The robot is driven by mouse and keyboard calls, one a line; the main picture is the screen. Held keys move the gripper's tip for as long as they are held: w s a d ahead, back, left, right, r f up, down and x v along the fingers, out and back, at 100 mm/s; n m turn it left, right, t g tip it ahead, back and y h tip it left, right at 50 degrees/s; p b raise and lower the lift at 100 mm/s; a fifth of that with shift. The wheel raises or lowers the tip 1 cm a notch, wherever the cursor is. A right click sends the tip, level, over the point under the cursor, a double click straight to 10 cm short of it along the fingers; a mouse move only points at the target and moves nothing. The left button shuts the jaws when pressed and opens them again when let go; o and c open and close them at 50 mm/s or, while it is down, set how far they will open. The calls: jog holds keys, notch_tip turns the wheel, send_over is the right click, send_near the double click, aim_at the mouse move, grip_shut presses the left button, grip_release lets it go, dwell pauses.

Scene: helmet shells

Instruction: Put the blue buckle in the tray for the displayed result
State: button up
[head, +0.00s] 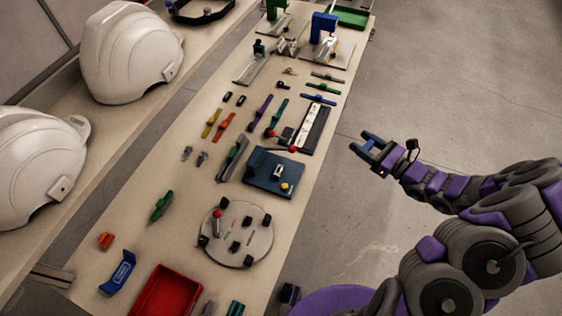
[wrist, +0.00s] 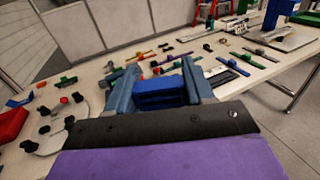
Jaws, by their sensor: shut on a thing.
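My gripper (head: 361,142) is over the bare floor, to the right of the long table in the head view. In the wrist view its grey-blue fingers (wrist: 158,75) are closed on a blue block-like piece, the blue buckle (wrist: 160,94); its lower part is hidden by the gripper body. A red tray (head: 165,293) lies at the near end of the table, cut by the frame edge. A green tray (head: 352,17) is at the far end. I cannot read any displayed result in either view.
Two white helmets (head: 130,55) stand on the left bench. The table (head: 135,180) carries a round plate with knobs (head: 238,238), a dark blue fixture (head: 270,172), a blue bracket (head: 118,273), several coloured straps and far clamp stands (head: 325,30). The floor at right is clear.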

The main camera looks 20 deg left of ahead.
jog(key=s+a+f+n+g+y, duration=0.2)
jog(key=s+a+f+n+g, duration=0.2)
jog(key=s+a+f, duration=0.7)
jog(key=s+a+g, duration=0.2)
jog(key=s, duration=0.1)
jog(key=shift+s+f+g, duration=0.15)
jog(key=shift+g, duration=0.15)
jog(key=shift+a, duration=0.1)
jog(key=w+a, duration=0.2)
jog(key=a, duration=0.1)
jog(key=w+a+f+b, duration=0.1)
jog(key=w+a, duration=0.2)
jog(key=a, duration=0.1)
jog(key=w+a+b, duration=0.1)
jog(key=w+a, duration=0.2)
jog(key=shift+a+f, duration=0.25)
jog(key=shift+a, duration=0.1)
jog(key=shift+w+a, duration=0.5)
jog(key=f, duration=0.1)
jog(key=f+b, duration=0.1)
jog(key=a+f, duration=0.1)
jog(key=shift+w+f+b, duration=0.15)
jog(key=shift+w+b, duration=0.15)
jog(key=shift+w, duration=0.05)
